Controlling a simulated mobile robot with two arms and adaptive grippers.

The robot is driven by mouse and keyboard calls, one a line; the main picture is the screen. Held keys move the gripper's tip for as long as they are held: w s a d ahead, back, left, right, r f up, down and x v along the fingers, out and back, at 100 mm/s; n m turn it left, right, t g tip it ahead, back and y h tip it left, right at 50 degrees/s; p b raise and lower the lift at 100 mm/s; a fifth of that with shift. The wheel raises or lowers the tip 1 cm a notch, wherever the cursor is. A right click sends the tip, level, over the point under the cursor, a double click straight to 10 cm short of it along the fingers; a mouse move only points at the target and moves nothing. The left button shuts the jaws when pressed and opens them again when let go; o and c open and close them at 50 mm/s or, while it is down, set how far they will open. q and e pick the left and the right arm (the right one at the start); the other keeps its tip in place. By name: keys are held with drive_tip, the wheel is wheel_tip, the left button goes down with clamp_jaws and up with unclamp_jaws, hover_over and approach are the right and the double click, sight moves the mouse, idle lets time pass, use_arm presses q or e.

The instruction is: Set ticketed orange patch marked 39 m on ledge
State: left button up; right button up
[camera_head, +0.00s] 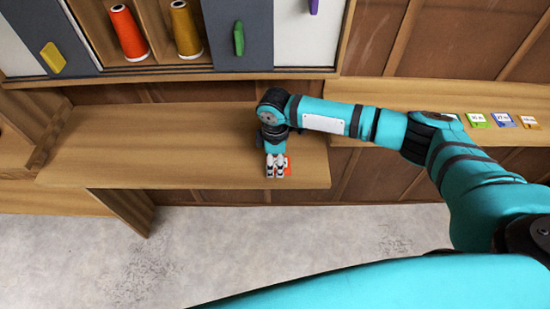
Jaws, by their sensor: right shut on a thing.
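My right gripper (276,172) reaches down at the right part of a wooden ledge (150,150) below the cabinet. It is shut on an orange-red patch (288,166), which shows at the right side of the fingers. The fingers cover much of the patch, and no marking on it can be read. The patch is at or just above the ledge surface; I cannot tell whether it touches. My left gripper is not in view.
Several ticketed patches, including green (478,120), blue (503,120) and orange (529,122) ones, lie on a shelf at the right. An orange thread spool (128,34) and a gold one (185,30) stand in the cabinet above. The ledge's left part is clear.

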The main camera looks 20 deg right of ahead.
sight(275, 165)
drive_tip(key=shift+o, duration=1.2)
drive_tip(key=shift+f, duration=0.15)
drive_tip(key=o, duration=0.5)
drive_tip(key=shift+c, duration=0.2)
wheel_tip(275, 165, up, 12)
drive_tip(key=b, duration=0.2)
drive_tip(key=shift+r+b, duration=0.2)
drive_tip(key=shift+b, duration=0.1)
